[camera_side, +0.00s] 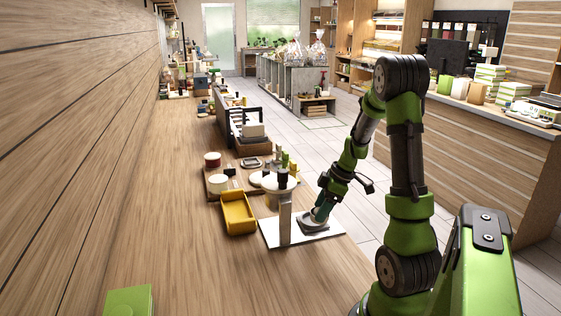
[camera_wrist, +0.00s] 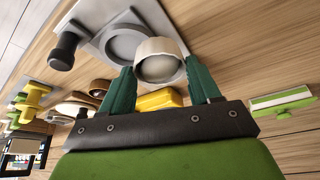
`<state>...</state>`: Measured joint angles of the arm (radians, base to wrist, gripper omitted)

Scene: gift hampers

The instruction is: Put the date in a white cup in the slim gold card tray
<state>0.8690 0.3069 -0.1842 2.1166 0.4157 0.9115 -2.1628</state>
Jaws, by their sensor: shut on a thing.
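My gripper (camera_wrist: 164,72) has its two teal fingers on either side of a pale cream-white cup (camera_wrist: 160,48) in the wrist view. It is shut on this cup. A grey round face shows within the cup's rim; I cannot make out a date. In the side view my gripper (camera_side: 321,212) is low over the right part of a white square plate (camera_side: 268,236), and the cup is not clear there. A yellow-gold tray (camera_side: 239,222) lies on the wooden counter left of the plate. It shows partly behind the cup and fingers in the wrist view (camera_wrist: 155,101).
A post (camera_side: 285,222) with a dark knob stands on the plate, between my gripper and the gold tray. A low board behind holds a white round tub (camera_side: 218,184) and other small items. A green box (camera_side: 128,301) lies front left. The counter's left side is clear.

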